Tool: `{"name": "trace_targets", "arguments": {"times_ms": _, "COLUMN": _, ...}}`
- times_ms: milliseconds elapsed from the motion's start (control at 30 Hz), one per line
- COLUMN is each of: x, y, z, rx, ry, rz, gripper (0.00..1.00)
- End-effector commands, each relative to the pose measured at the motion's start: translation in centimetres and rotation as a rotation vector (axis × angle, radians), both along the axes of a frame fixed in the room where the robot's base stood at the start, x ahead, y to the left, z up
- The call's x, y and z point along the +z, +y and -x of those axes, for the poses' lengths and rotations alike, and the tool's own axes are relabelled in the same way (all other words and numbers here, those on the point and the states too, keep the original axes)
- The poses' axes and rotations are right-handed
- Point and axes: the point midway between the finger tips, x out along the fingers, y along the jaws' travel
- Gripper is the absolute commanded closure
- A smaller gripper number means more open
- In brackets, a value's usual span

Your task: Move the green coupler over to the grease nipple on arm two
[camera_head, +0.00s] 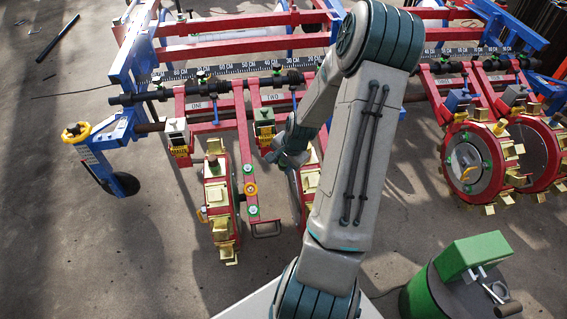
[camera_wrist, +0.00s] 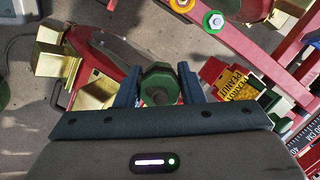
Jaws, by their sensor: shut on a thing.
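The green coupler (camera_wrist: 158,80) is a green hexagonal piece between the two fingers of my gripper (camera_wrist: 158,92), which is shut on it in the wrist view. In the head view my gripper (camera_head: 287,153) hangs right of the long red arm (camera_head: 244,140), among the red planter arms. The coupler cannot be made out there. A label reading TWO (camera_head: 274,97) is on the planter bar above my gripper, and ONE (camera_head: 196,105) is further left. I cannot pick out the grease nipple on arm two for certain.
Wheels with gold paddles (camera_head: 217,195) stand close on the left. A yellow PEANUT label (camera_wrist: 234,84) sits on a box at the right of the wrist view. An orange ring (camera_head: 250,188) is on the red arm. A green machine (camera_head: 475,256) stands front right.

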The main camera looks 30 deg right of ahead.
Motion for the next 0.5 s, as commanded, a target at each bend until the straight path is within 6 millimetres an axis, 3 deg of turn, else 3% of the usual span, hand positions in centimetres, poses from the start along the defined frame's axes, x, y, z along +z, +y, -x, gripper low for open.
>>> {"name": "trace_targets", "arguments": {"times_ms": 500, "x": 3.0, "y": 0.4, "z": 1.0, "rx": 0.0, "ry": 0.0, "rz": 0.0, "gripper": 0.97}}
